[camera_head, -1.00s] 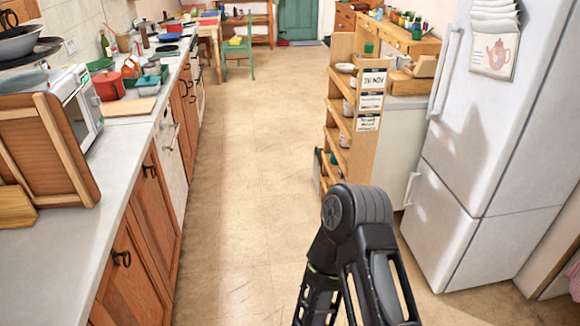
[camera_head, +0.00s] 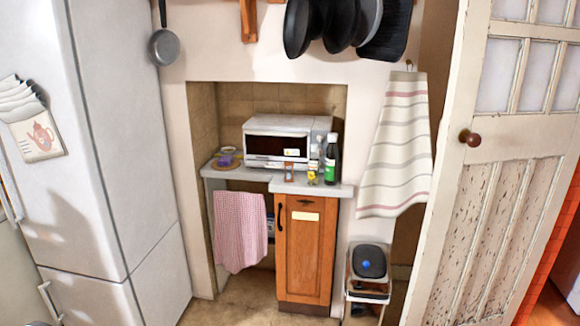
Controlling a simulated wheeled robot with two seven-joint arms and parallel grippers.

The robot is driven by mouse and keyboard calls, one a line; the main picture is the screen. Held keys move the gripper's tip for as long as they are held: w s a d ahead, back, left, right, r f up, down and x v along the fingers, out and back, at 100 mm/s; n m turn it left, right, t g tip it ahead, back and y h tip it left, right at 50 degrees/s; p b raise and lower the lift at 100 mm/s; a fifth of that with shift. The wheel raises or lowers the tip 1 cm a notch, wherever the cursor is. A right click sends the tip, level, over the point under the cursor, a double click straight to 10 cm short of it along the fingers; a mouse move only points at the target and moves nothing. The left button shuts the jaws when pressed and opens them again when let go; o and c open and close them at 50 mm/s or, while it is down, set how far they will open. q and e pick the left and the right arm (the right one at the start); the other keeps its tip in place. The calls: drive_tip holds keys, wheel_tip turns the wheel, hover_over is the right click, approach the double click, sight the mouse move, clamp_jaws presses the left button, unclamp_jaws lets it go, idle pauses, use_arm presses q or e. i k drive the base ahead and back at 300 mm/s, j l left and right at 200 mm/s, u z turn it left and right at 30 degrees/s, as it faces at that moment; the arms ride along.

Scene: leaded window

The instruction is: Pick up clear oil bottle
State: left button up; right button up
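Several small bottles stand on the narrow counter (camera_head: 344,190) in the wall alcove, in front and to the right of a white toaster oven. A slim, pale, see-through bottle with a yellowish lower part (camera_head: 313,163) stands there upright; it may be the clear oil bottle, but it is too small to be sure. A dark bottle with a green label (camera_head: 331,162) stands just to its right.
The toaster oven (camera_head: 278,142) sits in the alcove above a wooden cabinet (camera_head: 303,250). A white fridge (camera_head: 75,130) stands left. A striped towel (camera_head: 398,145), a step stool (camera_head: 368,280) and a paned door (camera_head: 490,180) are right. Some floor (camera_head: 240,300) is clear.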

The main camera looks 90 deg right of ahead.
sight(314, 164)
drive_tip(key=k+j+z, duration=0.1)
drive_tip(key=z, duration=2.9)
drive_tip(key=k, duration=0.05)
